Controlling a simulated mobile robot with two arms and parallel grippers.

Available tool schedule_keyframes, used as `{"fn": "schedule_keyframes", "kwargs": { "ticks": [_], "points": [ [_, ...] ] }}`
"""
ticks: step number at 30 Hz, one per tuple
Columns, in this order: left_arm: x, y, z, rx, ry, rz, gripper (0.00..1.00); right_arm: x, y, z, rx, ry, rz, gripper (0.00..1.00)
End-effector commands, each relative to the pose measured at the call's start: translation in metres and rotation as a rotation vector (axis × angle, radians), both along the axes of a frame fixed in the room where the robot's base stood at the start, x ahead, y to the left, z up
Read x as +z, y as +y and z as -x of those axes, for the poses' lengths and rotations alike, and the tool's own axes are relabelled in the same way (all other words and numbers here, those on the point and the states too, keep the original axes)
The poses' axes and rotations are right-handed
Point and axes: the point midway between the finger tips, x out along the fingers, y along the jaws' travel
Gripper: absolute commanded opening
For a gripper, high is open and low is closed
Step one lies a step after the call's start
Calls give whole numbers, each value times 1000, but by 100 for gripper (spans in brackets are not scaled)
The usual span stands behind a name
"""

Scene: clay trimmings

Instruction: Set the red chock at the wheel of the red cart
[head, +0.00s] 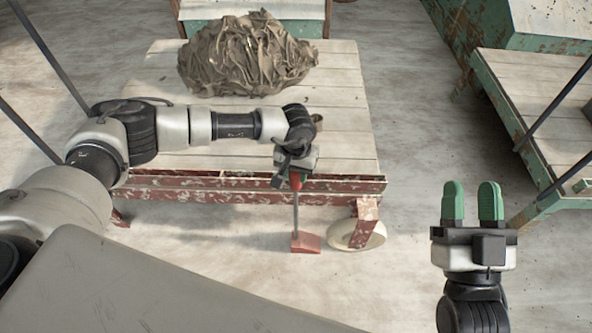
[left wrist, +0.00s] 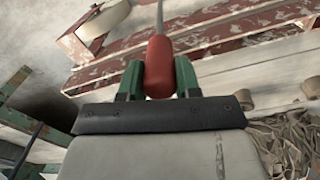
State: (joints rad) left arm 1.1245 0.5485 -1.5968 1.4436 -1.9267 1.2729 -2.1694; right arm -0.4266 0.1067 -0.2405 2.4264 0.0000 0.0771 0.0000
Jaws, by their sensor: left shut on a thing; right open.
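The red chock (head: 306,243) is a wedge on a thin upright rod with a red handle. My left gripper (head: 293,180) is shut on that handle; the left wrist view shows the red handle (left wrist: 159,68) between the green fingers. The chock hangs at floor level just left of the pale wheel (head: 375,238) of the red cart (head: 240,190), with a small gap seen. I cannot tell whether it touches the floor. The wheel also shows in the left wrist view (left wrist: 106,22), where the wedge is out of frame. My right gripper (head: 472,203) is open and empty, right of the cart.
A heap of clay trimmings (head: 247,58) lies on the cart's pale plank top. A green cart (head: 540,110) stands at the right and a green-edged bench (head: 255,10) at the back. Bare floor (head: 420,150) lies between the carts.

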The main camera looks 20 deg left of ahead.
Motion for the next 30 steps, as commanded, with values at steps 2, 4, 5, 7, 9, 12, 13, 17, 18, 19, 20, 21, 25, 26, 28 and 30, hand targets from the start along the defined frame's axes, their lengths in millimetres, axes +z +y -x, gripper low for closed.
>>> {"fn": "schedule_keyframes", "kwargs": {
  "ticks": [2, 4, 5, 7, 9, 12, 13, 17, 18, 19, 20, 21, 25, 26, 28, 30],
  "points": [
    [1, -1, -1, 0, -2, 2, 12, 1, 0, 0, 0, -3, -1, 43],
    [1, -1, -1, 0, -2, 2, 12, 1, 0, 0, 0, -3, -1, 43],
    [1, -1, -1, 0, -2, 2, 12, 1, 0, 0, 0, -3, -1, 43],
    [1, -1, -1, 0, -2, 2, 12, 1, 0, 0, 0, -2, -1, 43],
    [1, -1, -1, 0, -2, 2, 12, 0, 0, 0, 0, -2, -1, 43],
    [1, -1, -1, 0, -2, 2, 12, 1, 0, 0, 0, -7, -3, 43],
    [1, -1, -1, 0, -2, 2, 12, 1, 0, 1, 0, -9, -3, 43],
    [0, -1, -1, 0, -2, 2, 12, 2, 0, 2, 1, -27, -8, 43],
    [0, -1, -1, 0, -2, 2, 12, 3, 0, 3, 2, -33, -10, 43],
    [-1, 0, -1, 0, -2, 2, 12, 3, 0, 3, 2, -37, -11, 43],
    [-1, 0, -1, 0, -2, 2, 12, 3, 0, 3, 3, -40, -12, 43],
    [-1, 0, -1, 0, -2, 2, 12, 4, 0, 4, 3, -46, -14, 43],
    [-2, 0, -1, 0, -3, 2, 12, 6, 0, 5, 4, -69, -20, 43],
    [-2, 0, -1, 0, -2, 2, 12, 7, 0, 5, 4, -73, -22, 43],
    [-2, 0, -1, 0, -2, 2, 12, 8, 0, 6, 4, -83, -24, 43],
    [-2, 0, -1, 0, -3, 2, 12, 10, 0, 7, 5, -97, -28, 43]
  ]
}}
